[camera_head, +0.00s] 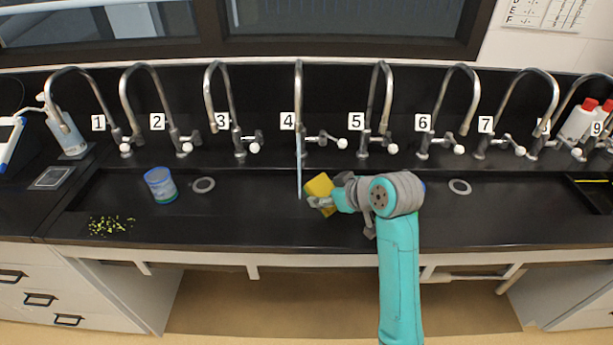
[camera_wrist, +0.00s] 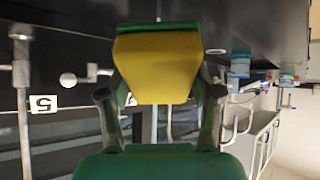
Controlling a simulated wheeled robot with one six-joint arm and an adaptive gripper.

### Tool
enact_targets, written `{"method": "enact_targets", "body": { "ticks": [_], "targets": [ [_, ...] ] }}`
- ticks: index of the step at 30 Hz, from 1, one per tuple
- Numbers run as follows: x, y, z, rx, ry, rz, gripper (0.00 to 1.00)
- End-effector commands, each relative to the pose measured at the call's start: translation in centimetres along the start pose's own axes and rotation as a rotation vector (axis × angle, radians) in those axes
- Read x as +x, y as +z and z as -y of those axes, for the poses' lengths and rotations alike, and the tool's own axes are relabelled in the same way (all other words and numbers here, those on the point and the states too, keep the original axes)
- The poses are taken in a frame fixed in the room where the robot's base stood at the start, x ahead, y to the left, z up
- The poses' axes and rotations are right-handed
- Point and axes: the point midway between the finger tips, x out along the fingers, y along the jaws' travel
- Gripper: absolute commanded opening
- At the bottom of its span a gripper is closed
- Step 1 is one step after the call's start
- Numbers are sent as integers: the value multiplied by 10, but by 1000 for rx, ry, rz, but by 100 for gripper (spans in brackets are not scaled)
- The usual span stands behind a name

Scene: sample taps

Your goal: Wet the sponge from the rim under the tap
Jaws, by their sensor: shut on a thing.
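The yellow sponge (camera_head: 318,186) is held by my gripper (camera_head: 323,200) over the black sink trough. In the wrist view the sponge (camera_wrist: 155,68) shows its yellow face with green along its edges, between the two fingers. Tap 4 (camera_head: 298,80) stands behind it, and a thin pale stream of water (camera_head: 299,165) falls from its spout. The sponge is just to the right of the stream in the head view; I cannot tell whether they touch. The tap's white-ended handle (camera_head: 341,143) is on its right.
Tap 5 (camera_head: 387,90) and the other numbered taps line the back wall. A blue cup (camera_head: 161,186) and yellow-green bits (camera_head: 110,226) are at the left. Drain rings (camera_head: 203,185) lie in the trough. Red-capped bottles (camera_head: 579,122) stand at the far right.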

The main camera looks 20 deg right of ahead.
Motion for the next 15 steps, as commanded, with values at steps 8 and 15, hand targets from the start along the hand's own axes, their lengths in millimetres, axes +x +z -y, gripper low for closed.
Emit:
{"method": "enact_targets", "body": {
  "ticks": [8,15],
  "targets": [
    [0,0,0,0,0,0,36],
    [-7,0,0,0,0,-1,36]
  ]
}}
